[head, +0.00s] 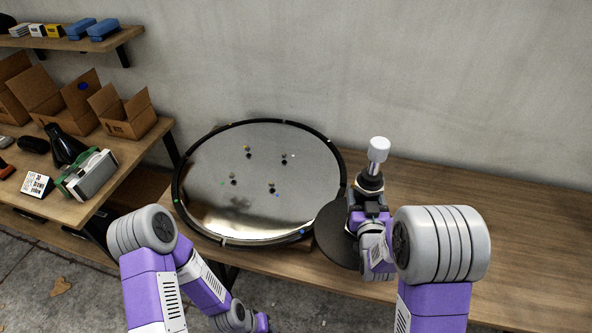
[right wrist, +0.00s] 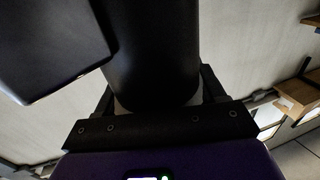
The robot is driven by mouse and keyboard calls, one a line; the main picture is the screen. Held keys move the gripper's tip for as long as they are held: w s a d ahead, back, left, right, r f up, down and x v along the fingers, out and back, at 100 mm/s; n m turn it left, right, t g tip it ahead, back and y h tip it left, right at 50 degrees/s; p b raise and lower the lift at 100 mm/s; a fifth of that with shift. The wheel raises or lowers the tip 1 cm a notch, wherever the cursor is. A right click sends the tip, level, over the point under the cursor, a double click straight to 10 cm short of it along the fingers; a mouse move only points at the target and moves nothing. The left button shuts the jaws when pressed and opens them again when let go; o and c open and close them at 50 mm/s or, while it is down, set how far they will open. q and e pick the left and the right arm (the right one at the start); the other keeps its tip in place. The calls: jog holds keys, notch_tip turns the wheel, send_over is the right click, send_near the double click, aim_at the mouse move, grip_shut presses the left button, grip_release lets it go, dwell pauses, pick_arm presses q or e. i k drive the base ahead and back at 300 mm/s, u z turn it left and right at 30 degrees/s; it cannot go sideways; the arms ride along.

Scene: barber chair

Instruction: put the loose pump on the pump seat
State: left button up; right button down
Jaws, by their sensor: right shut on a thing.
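The loose pump, with a white cylindrical cap (head: 378,150) over a black collar (head: 369,182), stands upright at the right of the large round plate. My right gripper (head: 366,205) is shut on its black body, which fills the space between the fingers in the right wrist view (right wrist: 155,60). A dark round disc (head: 333,238) shows below the gripper; I cannot tell whether it belongs to the pump. The shiny round plate (head: 255,185) with several short studs near its middle appears to bear the pump seat.
The large plate has a raised black rim (head: 227,127) and lies on a wooden table (head: 500,225), clear to the right. A side bench at left holds cardboard boxes (head: 126,112) and a green-and-white device (head: 88,175). A wall stands behind.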

aim_at(260, 168)
jog(key=u, duration=0.35)
jog(key=k, duration=0.5)
jog(key=u, duration=1.45)
jog(key=i, duration=1.15)
jog(key=z, duration=0.8)
jog(key=i, duration=0.4)
jog(key=z, duration=0.4)
